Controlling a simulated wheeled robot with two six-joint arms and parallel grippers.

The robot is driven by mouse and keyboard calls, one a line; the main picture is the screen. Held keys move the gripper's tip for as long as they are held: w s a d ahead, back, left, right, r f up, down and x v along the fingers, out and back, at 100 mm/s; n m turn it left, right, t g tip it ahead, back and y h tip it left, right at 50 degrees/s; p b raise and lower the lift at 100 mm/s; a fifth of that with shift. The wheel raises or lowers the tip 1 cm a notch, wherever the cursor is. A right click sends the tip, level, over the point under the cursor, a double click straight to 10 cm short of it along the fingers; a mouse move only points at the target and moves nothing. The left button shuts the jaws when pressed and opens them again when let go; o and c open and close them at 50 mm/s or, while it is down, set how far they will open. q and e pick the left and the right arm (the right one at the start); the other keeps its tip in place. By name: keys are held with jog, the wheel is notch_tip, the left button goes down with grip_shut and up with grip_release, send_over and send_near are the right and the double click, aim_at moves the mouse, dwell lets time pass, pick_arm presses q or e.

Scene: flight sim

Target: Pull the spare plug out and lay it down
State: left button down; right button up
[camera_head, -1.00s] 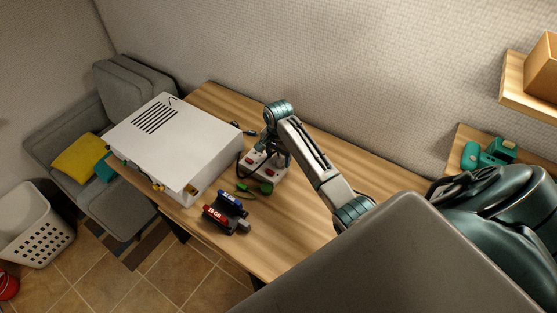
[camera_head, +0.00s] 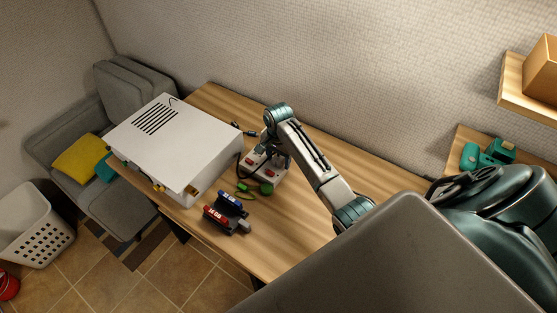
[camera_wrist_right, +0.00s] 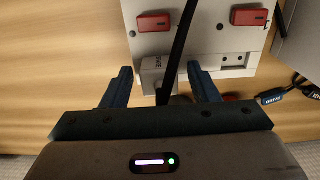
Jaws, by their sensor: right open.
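The grey spare plug (camera_wrist_right: 153,76) is at the near edge of a white power strip (camera_wrist_right: 215,40) in the right wrist view, with partly readable lettering on it. I cannot tell whether it is seated in a socket. A black cord (camera_wrist_right: 179,50) crosses beside it. My right gripper (camera_wrist_right: 159,72) is open, with one finger on either side of the plug and cord. In the head view my right gripper (camera_head: 276,148) is over the power strip (camera_head: 254,171) and hides part of it. My left gripper is not in view.
A white computer case (camera_head: 205,130) stands left of the strip. A green plug (camera_head: 266,188) lies in front of the strip, and a holder with red and blue modules (camera_head: 228,212) is nearer. The wooden table (camera_head: 295,225) is clear to the right.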

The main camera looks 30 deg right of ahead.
aim_at(278, 158)
dwell(0.6)
grip_shut()
jog(key=shift+r, duration=3.05)
